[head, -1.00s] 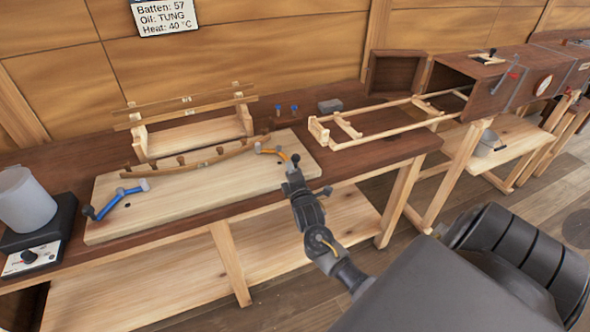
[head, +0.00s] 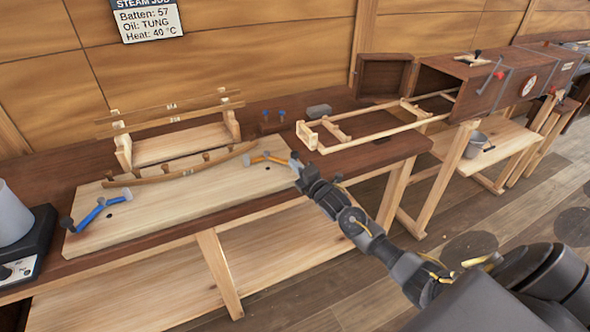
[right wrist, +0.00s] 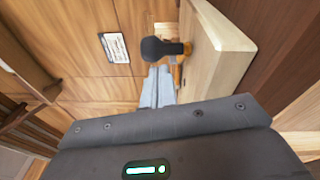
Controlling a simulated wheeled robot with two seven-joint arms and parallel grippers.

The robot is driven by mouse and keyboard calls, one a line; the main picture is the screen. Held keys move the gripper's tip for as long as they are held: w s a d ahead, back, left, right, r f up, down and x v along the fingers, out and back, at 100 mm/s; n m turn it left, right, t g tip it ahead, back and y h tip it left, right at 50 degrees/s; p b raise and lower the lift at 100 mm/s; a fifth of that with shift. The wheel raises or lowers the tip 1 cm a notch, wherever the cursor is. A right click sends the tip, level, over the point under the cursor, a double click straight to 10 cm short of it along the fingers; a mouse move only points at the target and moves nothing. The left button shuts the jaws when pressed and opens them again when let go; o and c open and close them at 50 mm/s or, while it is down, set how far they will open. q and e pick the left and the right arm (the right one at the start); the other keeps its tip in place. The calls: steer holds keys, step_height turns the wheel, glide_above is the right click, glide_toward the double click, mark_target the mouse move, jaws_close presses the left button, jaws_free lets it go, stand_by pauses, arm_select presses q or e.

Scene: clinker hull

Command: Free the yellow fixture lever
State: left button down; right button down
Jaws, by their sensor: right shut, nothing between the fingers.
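The yellow fixture lever (head: 268,158) is at the right end of the pale fixture board (head: 170,203), by the end of a curved wooden batten (head: 180,172). In the right wrist view its dark knob (right wrist: 160,48) stands just beyond my fingertips, with a bit of yellow (right wrist: 179,73) behind. My right gripper (head: 298,166) is shut and empty at the knob end of the lever. Its closed fingers also show in the right wrist view (right wrist: 157,85); I cannot tell whether they touch the knob. A blue lever (head: 93,212) is at the board's left end. My left gripper is not in view.
A wooden rack with battens (head: 178,140) stands behind the board. Blue-topped pegs (head: 271,120) and a grey block (head: 318,111) are near the wall. A wooden frame (head: 370,125) leads to a dark box (head: 480,80) at right. A heater with a pot (head: 10,215) is at left.

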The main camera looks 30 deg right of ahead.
steer(key=shift+d+r, duration=0.15)
steer(key=shift+d, duration=0.3)
steer(key=shift+a, duration=0.15)
steer(key=a, duration=0.1)
steer(key=s+a, duration=0.1)
steer(key=a+f+p, duration=0.1)
steer(key=shift+s+a, duration=0.2)
steer(key=shift+s, duration=0.05)
steer(key=s+d+b, duration=0.2)
steer(key=s, duration=0.8)
steer(key=shift+f, duration=0.25)
